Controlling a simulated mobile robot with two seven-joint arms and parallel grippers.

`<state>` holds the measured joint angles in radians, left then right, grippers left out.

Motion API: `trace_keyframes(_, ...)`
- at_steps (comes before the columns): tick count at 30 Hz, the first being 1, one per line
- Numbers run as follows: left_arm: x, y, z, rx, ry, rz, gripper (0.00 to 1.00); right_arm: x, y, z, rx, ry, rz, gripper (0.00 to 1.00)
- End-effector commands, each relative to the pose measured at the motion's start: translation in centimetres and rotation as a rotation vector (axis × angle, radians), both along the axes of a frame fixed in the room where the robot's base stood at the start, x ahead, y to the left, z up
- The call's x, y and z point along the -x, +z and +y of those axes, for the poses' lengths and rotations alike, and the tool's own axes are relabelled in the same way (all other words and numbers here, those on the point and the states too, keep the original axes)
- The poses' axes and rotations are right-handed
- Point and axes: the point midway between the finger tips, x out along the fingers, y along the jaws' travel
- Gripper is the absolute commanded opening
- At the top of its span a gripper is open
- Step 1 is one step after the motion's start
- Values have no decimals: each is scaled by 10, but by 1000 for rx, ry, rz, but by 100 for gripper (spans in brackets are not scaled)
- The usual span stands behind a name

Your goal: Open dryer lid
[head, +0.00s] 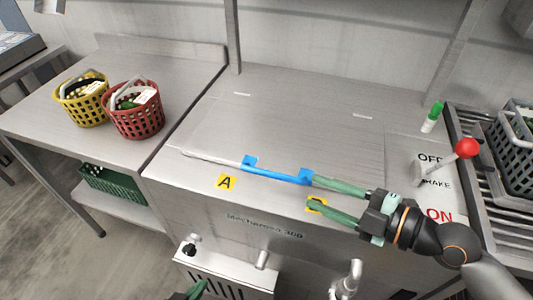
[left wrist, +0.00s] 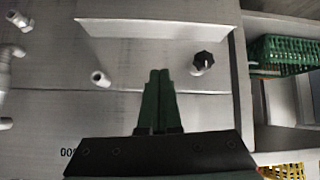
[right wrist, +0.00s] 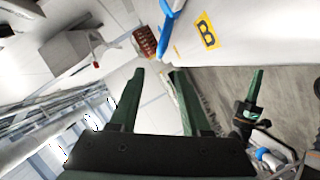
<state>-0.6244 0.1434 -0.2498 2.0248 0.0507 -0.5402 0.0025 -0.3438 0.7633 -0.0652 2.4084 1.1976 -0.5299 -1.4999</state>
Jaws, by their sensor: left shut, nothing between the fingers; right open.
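The dryer lid (head: 280,125) is a flat metal panel in the machine's top and lies closed. Its blue bar handle (head: 275,174) runs along the front edge and also shows at the top of the right wrist view (right wrist: 168,18). My right gripper (head: 313,191) is open and empty at the handle's right end, one finger close to that end and the other nearer the front edge; I cannot tell whether it touches. My left gripper (head: 200,287) is low in front of the machine, at the bottom edge. Its fingers (left wrist: 160,75) are shut together and empty.
A yellow basket (head: 82,98) and a red basket (head: 134,110) stand on the left table. A red-knobbed lever (head: 467,149) and a green-capped bottle (head: 432,117) are at the right. Label A (head: 226,182) is left of the handle. Pipes and a black knob (left wrist: 203,60) stick out in front.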

Motion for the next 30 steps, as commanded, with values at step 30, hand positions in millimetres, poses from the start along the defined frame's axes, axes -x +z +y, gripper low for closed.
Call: trace_keyframes(30, 2, 15, -1, 3, 1, 1, 0, -77, -26, 86, -2, -3, 4, 47)
